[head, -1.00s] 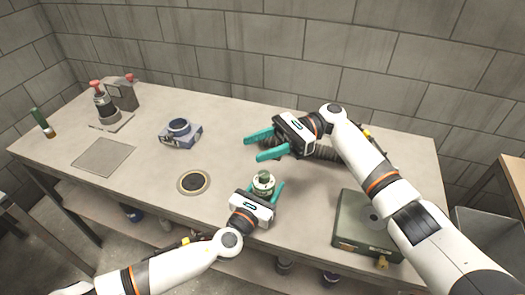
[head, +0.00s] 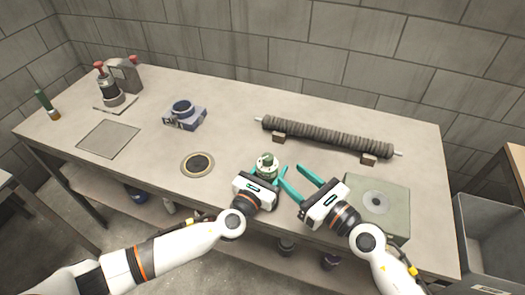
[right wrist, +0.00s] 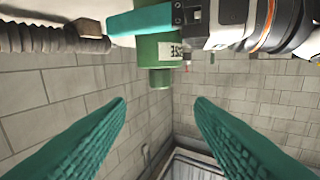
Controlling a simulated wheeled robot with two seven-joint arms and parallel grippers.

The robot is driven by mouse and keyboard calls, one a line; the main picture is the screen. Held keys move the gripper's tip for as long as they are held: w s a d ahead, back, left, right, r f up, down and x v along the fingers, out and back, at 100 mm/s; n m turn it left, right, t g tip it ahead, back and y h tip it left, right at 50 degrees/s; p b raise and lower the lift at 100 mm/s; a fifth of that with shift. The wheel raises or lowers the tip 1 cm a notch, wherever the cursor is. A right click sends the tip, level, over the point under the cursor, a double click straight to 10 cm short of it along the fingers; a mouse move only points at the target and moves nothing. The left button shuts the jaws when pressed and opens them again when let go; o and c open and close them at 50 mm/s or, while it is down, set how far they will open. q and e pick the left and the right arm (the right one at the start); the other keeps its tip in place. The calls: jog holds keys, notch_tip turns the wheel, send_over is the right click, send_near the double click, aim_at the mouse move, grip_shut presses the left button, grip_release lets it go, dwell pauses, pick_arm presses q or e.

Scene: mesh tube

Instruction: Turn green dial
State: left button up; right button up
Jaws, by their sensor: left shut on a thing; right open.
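In the right wrist view the green dial (right wrist: 160,78) hangs at the top centre, beyond the spread fingers of my right gripper (right wrist: 160,102). The left gripper's finger covers part of the body there.
A ribbed mesh tube (head: 325,136) lies on two blocks behind. A grey-green box (head: 390,200) with a round disc is right of my right gripper. A round ringed opening (head: 198,164) and a blue-grey device (head: 185,115) are left. The table (head: 235,120) is clear between.

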aim_at(268, 160)
jog(key=x, duration=1.1)
jog(key=shift+w+a+f, duration=0.25)
jog(key=shift+a, duration=0.05)
jog(key=shift+c, duration=0.6)
jog(key=shift+n, duration=0.3)
jog(key=c, duration=0.9)
